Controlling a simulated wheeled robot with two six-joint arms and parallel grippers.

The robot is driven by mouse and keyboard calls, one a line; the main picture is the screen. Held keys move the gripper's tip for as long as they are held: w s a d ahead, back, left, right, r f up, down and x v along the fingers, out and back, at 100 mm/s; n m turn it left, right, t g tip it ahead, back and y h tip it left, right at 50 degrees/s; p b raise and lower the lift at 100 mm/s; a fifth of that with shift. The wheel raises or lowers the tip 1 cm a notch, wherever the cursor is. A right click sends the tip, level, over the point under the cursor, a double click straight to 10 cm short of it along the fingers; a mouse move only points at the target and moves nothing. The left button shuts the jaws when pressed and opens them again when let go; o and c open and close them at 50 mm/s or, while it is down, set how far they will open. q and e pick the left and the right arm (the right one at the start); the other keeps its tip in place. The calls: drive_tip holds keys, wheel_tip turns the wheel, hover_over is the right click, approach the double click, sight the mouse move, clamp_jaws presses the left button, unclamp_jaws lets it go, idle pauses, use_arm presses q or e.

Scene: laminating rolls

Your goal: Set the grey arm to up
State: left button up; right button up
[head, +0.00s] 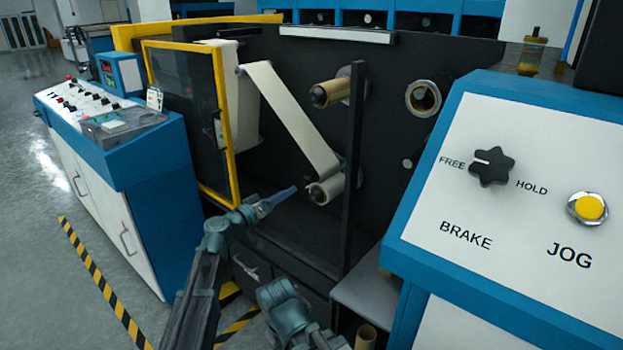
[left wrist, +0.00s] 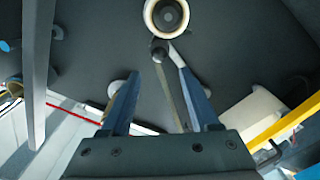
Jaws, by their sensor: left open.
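A dark grey bar with a round knob end (left wrist: 172,88), which looks like the grey arm, shows in the left wrist view. Its round end lies just below a pale roll core (left wrist: 167,14), and the bar slants down to the right. My left gripper (head: 288,193) is open in front of the black machine, left of and slightly below the lower roll (head: 325,188). In the left wrist view, the bar lies between the fingers of my left gripper (left wrist: 155,66); contact cannot be told. In the head view I cannot make out the grey arm. My right gripper is not in view.
A pale web (head: 290,118) runs down to the lower roll. A yellow-framed guard door (head: 228,130) stands left, and a dark upright post (head: 352,165) right of the roll. A control panel (head: 510,215) with a brake knob (head: 492,167) fills the right side.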

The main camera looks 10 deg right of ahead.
sight(311, 176)
use_arm(q)
drive_tip(key=x, duration=1.3)
clamp_jaws()
idle(1.1)
